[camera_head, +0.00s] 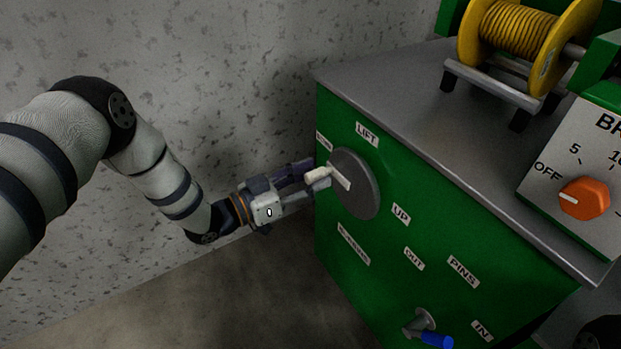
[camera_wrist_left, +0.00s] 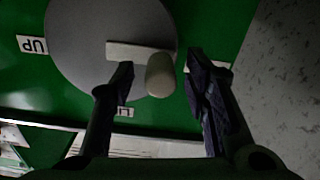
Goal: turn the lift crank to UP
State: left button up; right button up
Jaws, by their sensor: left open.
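The lift crank is a grey disc (camera_head: 362,193) on the green panel, with a white pointer bar (camera_head: 341,178) and a pale knob (camera_head: 317,174). The bar points up-left, away from the UP label (camera_head: 401,214), toward a small, partly hidden label at the panel's left edge. My left gripper (camera_head: 314,179) is open at the knob. In the left wrist view, the knob (camera_wrist_left: 160,75) stands between the two open fingers (camera_wrist_left: 158,84), with a visible gap on the right side. The disc also shows there (camera_wrist_left: 85,60). My right gripper is not in view.
A pins crank with a blue handle (camera_head: 436,340) sticks out low on the panel. The grey top (camera_head: 430,105) carries a yellow cable drum (camera_head: 520,35) and a box with an orange knob (camera_head: 584,198). A speckled wall (camera_head: 230,80) stands behind my left arm.

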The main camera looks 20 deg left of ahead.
pick_arm(q)
jog(key=shift+c, duration=0.2)
grip_shut()
jog(key=shift+w, duration=0.15)
jog(key=shift+r, duration=0.1)
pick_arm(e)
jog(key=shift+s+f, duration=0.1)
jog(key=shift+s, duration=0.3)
pick_arm(q)
jog(key=shift+m, duration=0.3)
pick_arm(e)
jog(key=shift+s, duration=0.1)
